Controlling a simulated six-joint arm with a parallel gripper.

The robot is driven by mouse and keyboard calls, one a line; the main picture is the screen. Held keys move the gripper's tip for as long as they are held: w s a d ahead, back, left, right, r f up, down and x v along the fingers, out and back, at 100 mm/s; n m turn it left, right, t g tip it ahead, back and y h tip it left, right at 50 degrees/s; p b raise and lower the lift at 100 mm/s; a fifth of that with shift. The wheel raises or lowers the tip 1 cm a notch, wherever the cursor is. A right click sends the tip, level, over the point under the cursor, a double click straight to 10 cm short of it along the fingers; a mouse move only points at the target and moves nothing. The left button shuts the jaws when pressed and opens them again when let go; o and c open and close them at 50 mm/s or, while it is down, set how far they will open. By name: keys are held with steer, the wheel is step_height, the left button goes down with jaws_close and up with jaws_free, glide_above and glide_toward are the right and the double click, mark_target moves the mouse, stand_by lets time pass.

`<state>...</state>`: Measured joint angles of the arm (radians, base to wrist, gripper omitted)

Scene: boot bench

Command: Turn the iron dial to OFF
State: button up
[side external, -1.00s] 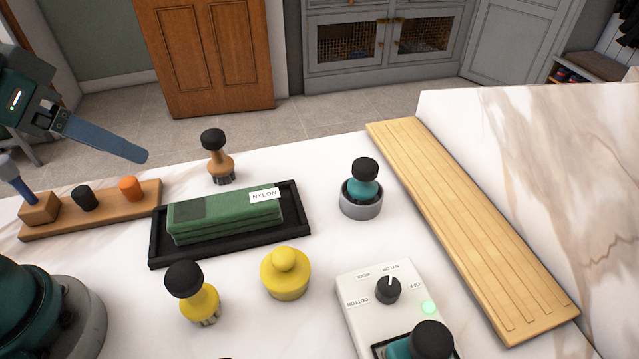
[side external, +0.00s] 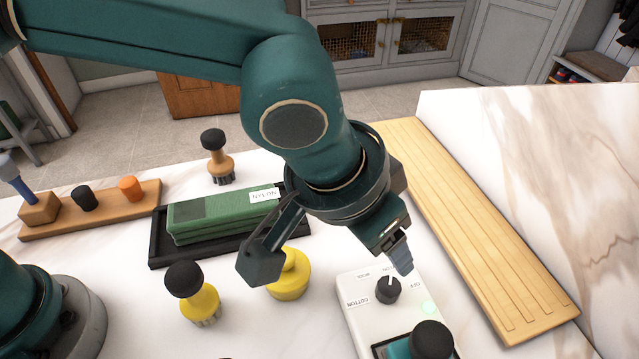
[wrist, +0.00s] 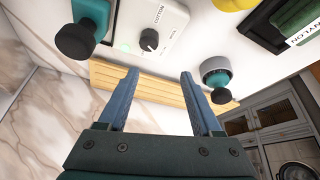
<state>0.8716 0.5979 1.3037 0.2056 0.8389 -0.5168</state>
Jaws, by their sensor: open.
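The dial (side external: 388,291) is a black round knob on a white control box (side external: 352,313) with labels COTTON, WOOL, NYLON and OFF. Its white mark points toward NYLON. A green light (side external: 429,308) glows beside OFF. A teal, black-knobbed piece (side external: 430,342) sits at the box's near end, partly cut off. My gripper (side external: 401,262) is above the box, its blue fingers pointing down just behind the dial, apparently apart from it. In the wrist view my gripper (wrist: 160,73) is open and empty, with the dial (wrist: 149,40) beyond the fingertips.
A ribbed wooden board (side external: 480,240) lies right of the box. Yellow pieces (side external: 200,302) and a black tray (side external: 158,247) of green cloth stand left. A teal knobbed piece in a grey ring (wrist: 216,72) is near the gripper, hidden in the side view.

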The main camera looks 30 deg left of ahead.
mark_target(389, 286)
steer(key=shift+s+d+f+m+g, duration=0.2)
steer(key=shift+s+d+f, duration=0.1)
steer(key=shift+s+f, duration=0.25)
steer(key=shift+s+d+f+m+g, duration=0.1)
steer(key=shift+s+d+f+m, duration=0.15)
steer(key=shift+s+f, duration=0.3)
steer(key=shift+x, duration=2.45)
steer(key=shift+w, duration=0.1)
jaws_close()
